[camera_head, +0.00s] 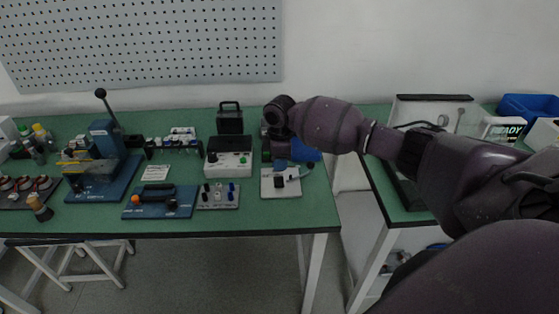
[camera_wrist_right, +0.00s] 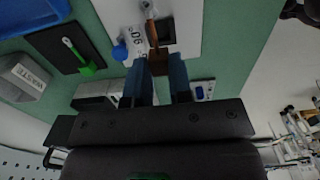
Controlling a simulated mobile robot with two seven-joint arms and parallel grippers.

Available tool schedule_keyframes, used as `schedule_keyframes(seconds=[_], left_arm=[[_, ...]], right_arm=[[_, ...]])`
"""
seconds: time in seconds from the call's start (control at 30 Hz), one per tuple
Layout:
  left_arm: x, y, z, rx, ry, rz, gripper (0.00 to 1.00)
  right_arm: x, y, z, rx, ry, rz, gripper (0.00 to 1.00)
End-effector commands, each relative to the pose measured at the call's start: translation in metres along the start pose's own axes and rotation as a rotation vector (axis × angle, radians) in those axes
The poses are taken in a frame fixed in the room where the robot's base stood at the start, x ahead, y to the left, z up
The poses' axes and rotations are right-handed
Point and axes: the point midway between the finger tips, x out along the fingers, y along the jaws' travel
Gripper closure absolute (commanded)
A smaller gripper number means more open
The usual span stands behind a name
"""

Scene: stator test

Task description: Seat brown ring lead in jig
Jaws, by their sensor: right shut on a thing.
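The jig is a white plate (camera_head: 268,190) with a black block (camera_head: 279,182), at the right end of the green bench. In the right wrist view the white plate (camera_wrist_right: 188,18) fills the top middle, with the black block (camera_wrist_right: 166,32) on it. My right gripper (camera_head: 281,163) points down just over the jig. In the wrist view my right gripper (camera_wrist_right: 160,72) has its two blue fingers around a brown piece, the brown ring lead (camera_wrist_right: 153,36). The lead's brown strip runs beside the black block; a small silver part shows at the top edge. Whether it touches the plate is unclear. My left gripper is not in view.
A blue knob (camera_wrist_right: 120,52) lies beside the plate. A white tester box (camera_head: 228,164) and a grey plate with knobs (camera_head: 218,196) stand left of the jig. A blue bin (camera_head: 306,151) is behind. A second bench (camera_head: 397,207) stands right, across a gap.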

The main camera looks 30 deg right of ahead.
Motion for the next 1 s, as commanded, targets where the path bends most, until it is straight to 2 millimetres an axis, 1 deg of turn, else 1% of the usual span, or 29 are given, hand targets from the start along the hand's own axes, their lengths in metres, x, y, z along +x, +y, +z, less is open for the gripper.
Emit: schedule_keyframes(seconds=[0.03, 0.1, 0.3, 0.47, 0.7, 1.0], left_arm=[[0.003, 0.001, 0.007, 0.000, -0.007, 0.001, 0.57], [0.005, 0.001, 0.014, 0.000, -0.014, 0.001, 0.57], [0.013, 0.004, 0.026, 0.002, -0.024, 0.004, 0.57], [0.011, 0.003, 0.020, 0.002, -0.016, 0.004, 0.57], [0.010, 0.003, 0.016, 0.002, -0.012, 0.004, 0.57], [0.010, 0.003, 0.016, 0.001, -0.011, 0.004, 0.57]], right_arm=[[0.008, 0.000, 0.000, 0.000, -0.001, -0.002, 1.00], [0.014, 0.000, 0.000, 0.000, -0.002, -0.003, 1.00], [0.035, -0.001, 0.000, 0.001, -0.003, -0.005, 1.00], [0.028, 0.000, 0.000, 0.001, 0.000, 0.000, 1.00], [0.032, 0.000, 0.000, 0.001, -0.001, 0.000, 1.00], [0.034, -0.001, 0.000, 0.001, -0.001, -0.001, 1.00]])
